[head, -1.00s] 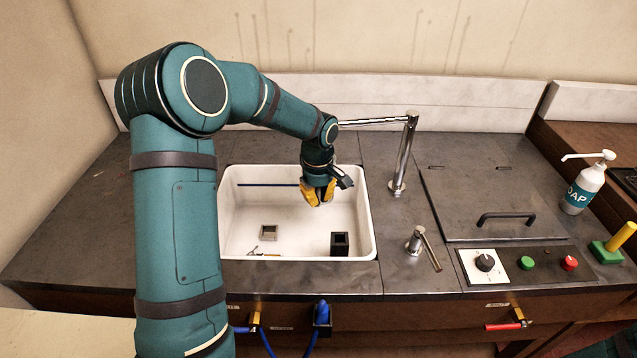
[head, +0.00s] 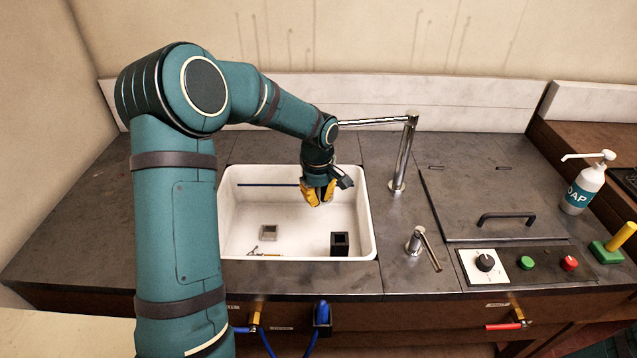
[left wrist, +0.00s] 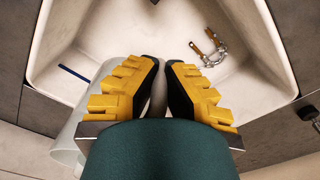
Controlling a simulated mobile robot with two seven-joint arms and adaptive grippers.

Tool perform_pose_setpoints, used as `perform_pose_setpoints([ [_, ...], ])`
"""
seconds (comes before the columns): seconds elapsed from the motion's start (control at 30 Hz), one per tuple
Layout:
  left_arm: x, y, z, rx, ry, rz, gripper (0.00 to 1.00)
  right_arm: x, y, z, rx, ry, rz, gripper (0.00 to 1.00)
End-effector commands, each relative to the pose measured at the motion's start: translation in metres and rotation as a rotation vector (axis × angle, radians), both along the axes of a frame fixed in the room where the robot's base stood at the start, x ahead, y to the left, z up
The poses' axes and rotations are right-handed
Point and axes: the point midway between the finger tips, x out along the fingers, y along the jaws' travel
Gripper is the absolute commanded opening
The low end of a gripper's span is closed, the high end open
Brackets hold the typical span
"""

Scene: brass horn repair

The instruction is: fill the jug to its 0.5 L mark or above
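The jug (left wrist: 96,112) is pale and translucent. In the left wrist view it shows beside and partly behind my left gripper (left wrist: 162,82). The yellow, black-padded fingers are closed around a narrow pale part of it, seemingly its handle. In the head view my left gripper (head: 318,194) hangs over the back of the white sink (head: 227,215), and the jug is hidden behind it. The chrome tap (head: 403,155) stands right of the sink; its spout (head: 370,122) reaches left behind my wrist. No mark or water level can be read. My right gripper is not in view.
A chrome lever (head: 420,245) is on the counter right of the sink. A soap bottle (head: 583,188) stands far right. The left counter is clear.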

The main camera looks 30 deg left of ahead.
Motion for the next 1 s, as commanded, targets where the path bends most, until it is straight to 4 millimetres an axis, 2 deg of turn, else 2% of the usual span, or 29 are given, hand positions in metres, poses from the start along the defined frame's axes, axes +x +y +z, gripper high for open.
perform_pose_setpoints([
  [0.33, -0.003, -0.002, 0.002, 0.001, -0.005, 0.000, 0.00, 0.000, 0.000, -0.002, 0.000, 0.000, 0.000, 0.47],
  [1.0, -0.041, -0.025, 0.005, 0.001, -0.005, 0.000, 0.00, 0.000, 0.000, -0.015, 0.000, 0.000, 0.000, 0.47],
])
